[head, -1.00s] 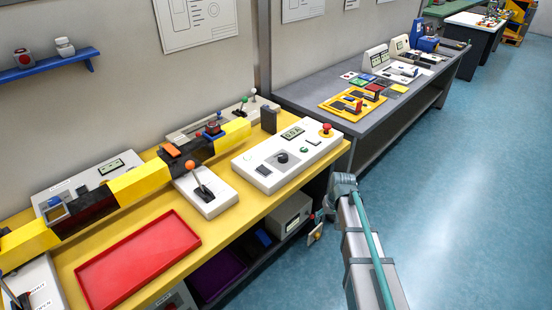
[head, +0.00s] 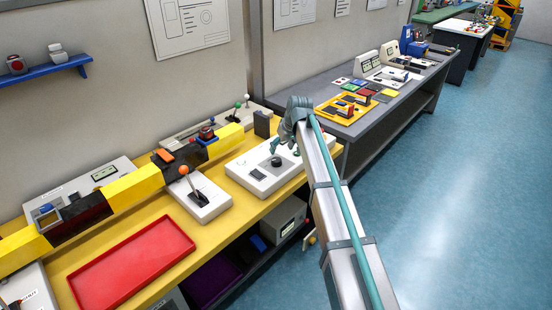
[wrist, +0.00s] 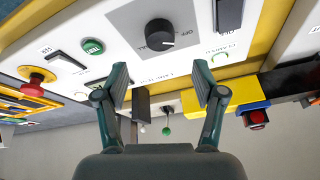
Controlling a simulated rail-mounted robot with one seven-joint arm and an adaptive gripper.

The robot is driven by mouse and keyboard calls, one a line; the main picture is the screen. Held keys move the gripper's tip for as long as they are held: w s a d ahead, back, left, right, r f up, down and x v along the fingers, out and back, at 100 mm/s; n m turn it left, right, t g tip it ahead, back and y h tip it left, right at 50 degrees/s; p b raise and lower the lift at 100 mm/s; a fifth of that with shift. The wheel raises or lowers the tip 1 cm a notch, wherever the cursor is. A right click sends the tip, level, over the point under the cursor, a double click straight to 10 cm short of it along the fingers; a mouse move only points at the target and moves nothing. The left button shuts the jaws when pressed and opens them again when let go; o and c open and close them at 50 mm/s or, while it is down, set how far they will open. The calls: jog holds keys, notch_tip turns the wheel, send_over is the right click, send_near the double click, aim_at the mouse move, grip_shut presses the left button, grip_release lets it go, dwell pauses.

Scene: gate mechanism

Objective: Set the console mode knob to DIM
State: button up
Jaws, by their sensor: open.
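The white console (head: 240,168) stands at the right end of the yellow bench. Its black mode knob (head: 276,161) shows just below my gripper in the head view. In the wrist view the knob (wrist: 160,34) is at the upper middle, with small lettering around it that I cannot read surely. My gripper (wrist: 161,80) is open, its two fingers spread and empty. It is over the console, and the knob appears beyond the fingertips, not between them. In the head view my gripper (head: 282,146) and arm hide the console's display and part of its right side.
On the console are a green button (wrist: 93,47) and a red mushroom button (wrist: 37,80). A dark upright block (head: 262,124) stands behind it. An orange-knobbed lever box (head: 195,200) is to its left, with a red tray (head: 130,264) beyond.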

aim_at(277, 160)
jog(key=p+x, duration=0.1)
jog(key=x, duration=0.7)
jog(key=shift+d, duration=0.1)
jog(key=c, duration=1.1)
